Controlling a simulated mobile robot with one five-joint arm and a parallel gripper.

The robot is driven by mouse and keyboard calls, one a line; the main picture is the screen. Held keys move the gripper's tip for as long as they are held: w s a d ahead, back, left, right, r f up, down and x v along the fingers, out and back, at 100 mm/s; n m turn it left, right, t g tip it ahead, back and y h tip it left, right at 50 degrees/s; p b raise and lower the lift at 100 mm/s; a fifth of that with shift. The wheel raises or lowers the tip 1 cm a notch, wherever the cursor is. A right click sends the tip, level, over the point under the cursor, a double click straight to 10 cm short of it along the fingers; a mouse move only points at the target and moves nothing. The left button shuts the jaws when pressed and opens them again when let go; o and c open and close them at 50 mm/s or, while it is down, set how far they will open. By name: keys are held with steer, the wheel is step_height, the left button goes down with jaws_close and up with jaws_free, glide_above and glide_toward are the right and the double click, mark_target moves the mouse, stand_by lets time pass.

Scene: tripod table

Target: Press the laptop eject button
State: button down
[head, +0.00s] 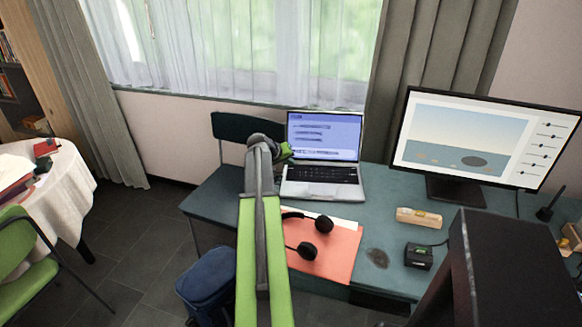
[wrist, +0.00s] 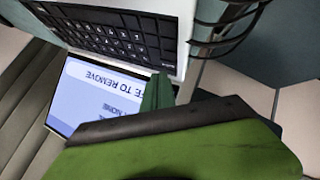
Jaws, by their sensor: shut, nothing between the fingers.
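The open laptop (head: 320,174) stands on the teal desk, its blue screen (head: 324,136) lit with text lines too small to read from here. The wrist view shows its keyboard (wrist: 110,32) and screen (wrist: 100,97) upside down, where "FE TO REMOVE" and "NONE" can be read. My gripper (head: 285,152) is at the laptop's left side, close to the screen's lower left corner. In the wrist view my gripper (wrist: 157,88) points at the hinge area, shut and empty. Whether it touches the laptop cannot be told. No eject button can be made out.
A monitor (head: 485,135) stands right of the laptop on the desk (head: 385,220). Headphones (head: 307,250) lie on an orange folder (head: 335,262) in front. A dark chair (head: 233,127) is behind the desk. A blue bag (head: 205,280) is on the floor.

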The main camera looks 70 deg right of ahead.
steer(key=shift+r, duration=0.2)
step_height(320, 180, up, 5)
steer(key=p, duration=0.5)
steer(key=shift+r, duration=0.1)
stand_by(0.6)
